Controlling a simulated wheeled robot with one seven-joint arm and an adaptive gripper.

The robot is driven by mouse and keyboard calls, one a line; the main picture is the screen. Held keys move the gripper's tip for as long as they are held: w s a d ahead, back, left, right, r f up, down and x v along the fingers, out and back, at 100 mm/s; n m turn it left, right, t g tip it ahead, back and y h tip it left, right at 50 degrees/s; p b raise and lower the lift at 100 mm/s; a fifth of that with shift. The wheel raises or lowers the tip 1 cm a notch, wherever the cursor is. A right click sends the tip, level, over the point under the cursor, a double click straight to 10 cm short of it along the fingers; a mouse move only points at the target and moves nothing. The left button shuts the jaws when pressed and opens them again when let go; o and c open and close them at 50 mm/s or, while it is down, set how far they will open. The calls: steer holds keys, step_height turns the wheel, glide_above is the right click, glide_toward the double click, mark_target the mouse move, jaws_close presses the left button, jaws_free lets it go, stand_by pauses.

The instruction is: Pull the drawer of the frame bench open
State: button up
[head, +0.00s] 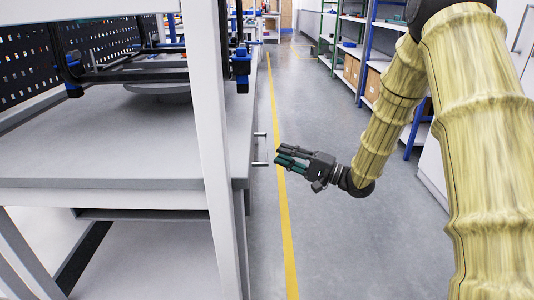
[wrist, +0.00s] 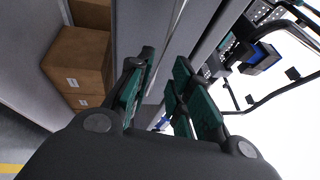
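The frame bench (head: 110,150) fills the left of the head view, with a grey top and pale legs. A pale bar handle (head: 262,150) sticks out from its right side, below the top's edge. The drawer front behind the handle is seen nearly edge-on, with no clear gap showing. My gripper (head: 281,156), black with green finger pads, is just right of the handle and points left at it, seemingly apart from it. In the wrist view my gripper (wrist: 163,82) has its fingers spread, with nothing clearly held between them.
A blue-and-black frame fixture (head: 160,70) stands on the bench. The aisle floor (head: 340,230) is clear, with a yellow line (head: 285,220) along the bench. Shelving (head: 365,50) with cardboard boxes stands on the right. The boxes also show in the wrist view (wrist: 78,62).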

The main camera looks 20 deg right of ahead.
mark_target(267, 146)
steer(key=shift+b+x, duration=0.9)
steer(key=shift+x, duration=2.15)
jaws_close()
